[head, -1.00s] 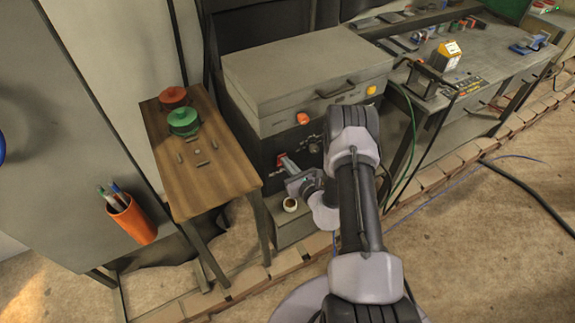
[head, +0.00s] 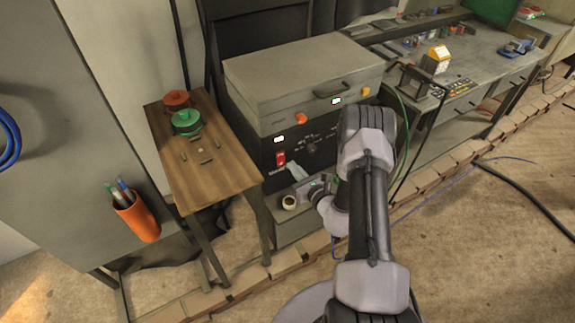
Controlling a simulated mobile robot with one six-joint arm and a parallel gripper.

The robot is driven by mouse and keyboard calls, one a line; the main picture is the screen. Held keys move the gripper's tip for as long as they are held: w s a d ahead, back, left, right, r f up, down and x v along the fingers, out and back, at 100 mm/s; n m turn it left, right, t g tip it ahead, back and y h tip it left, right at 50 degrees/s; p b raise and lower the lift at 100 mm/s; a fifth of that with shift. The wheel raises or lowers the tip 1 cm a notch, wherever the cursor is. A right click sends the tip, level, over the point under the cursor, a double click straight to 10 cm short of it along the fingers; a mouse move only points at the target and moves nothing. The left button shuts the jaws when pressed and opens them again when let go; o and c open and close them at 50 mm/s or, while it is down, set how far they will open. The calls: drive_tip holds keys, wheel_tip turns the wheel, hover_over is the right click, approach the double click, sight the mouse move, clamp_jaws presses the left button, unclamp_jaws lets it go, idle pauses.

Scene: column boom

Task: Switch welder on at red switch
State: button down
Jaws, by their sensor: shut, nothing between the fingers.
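The welder (head: 305,70) is a grey box above a dark front panel (head: 318,150). Its red switch (head: 281,158) is on the left of the dark panel and is in clear view. Two small displays glow: one just above the red switch (head: 279,139) and one on the grey upper front (head: 336,100). My arm hides the right part of the dark panel.
A wooden table (head: 215,168) with green (head: 187,122) and red (head: 177,99) round items stands left. A tape roll (head: 289,202) lies on the low ledge below my gripper. A workbench (head: 485,62) stands right. Cables lie on the open floor at right.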

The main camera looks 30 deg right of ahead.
drive_tip(key=s+r+p, duration=0.1)
drive_tip(key=s+r, duration=0.2)
drive_tip(key=s, duration=0.2)
drive_tip(key=shift+s+d, duration=0.15)
drive_tip(key=shift+d, duration=0.3)
